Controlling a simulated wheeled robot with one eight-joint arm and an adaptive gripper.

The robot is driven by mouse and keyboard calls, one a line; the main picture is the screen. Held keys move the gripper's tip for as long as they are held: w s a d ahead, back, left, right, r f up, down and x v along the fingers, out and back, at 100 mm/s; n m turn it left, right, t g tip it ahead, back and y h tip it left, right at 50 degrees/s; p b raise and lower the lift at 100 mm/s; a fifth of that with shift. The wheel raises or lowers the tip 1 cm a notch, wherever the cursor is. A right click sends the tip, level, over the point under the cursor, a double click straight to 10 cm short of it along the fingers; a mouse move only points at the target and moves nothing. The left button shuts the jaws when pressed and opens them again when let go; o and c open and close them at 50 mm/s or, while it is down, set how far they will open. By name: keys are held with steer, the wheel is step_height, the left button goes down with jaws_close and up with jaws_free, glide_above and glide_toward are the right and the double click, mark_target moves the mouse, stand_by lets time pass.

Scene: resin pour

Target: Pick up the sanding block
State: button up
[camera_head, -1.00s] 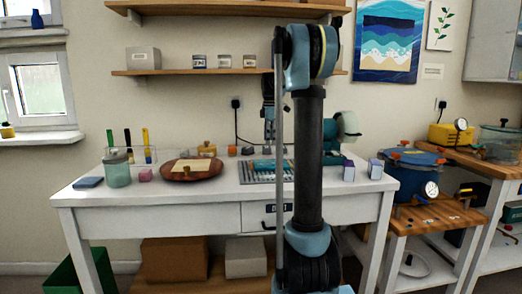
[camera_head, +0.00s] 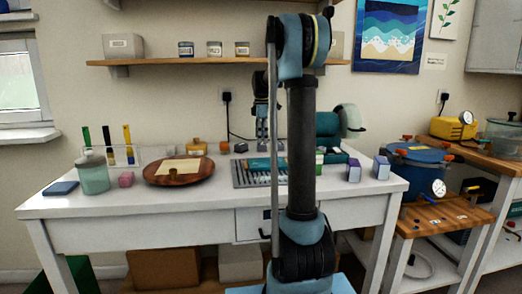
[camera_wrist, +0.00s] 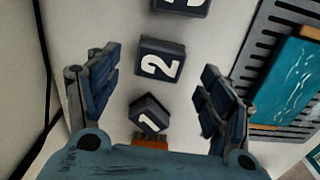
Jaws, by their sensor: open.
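I cannot tell for certain which thing is the sanding block. In the wrist view, a small dark block marked 1 (camera_wrist: 150,114) lies tilted between my fingers, with an orange-brown edge beside it, partly hidden by my gripper's body. A dark block marked 2 (camera_wrist: 160,62) and another (camera_wrist: 182,6), cut off at the top, lie beyond it. My gripper (camera_wrist: 160,92) is open, with nothing between its fingertips held. In the head view, my gripper (camera_head: 262,143) hangs above the back of the table, near the slatted rack.
A slatted metal rack (camera_head: 243,176) bears a teal board, right of my gripper in the wrist view (camera_wrist: 300,75). Two small boxes (camera_head: 353,171) stand at right.

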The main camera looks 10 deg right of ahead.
mark_target(262, 144)
step_height(262, 144, down, 4)
steer(key=shift+w+f, duration=0.1)
steer(key=c, duration=1.2)
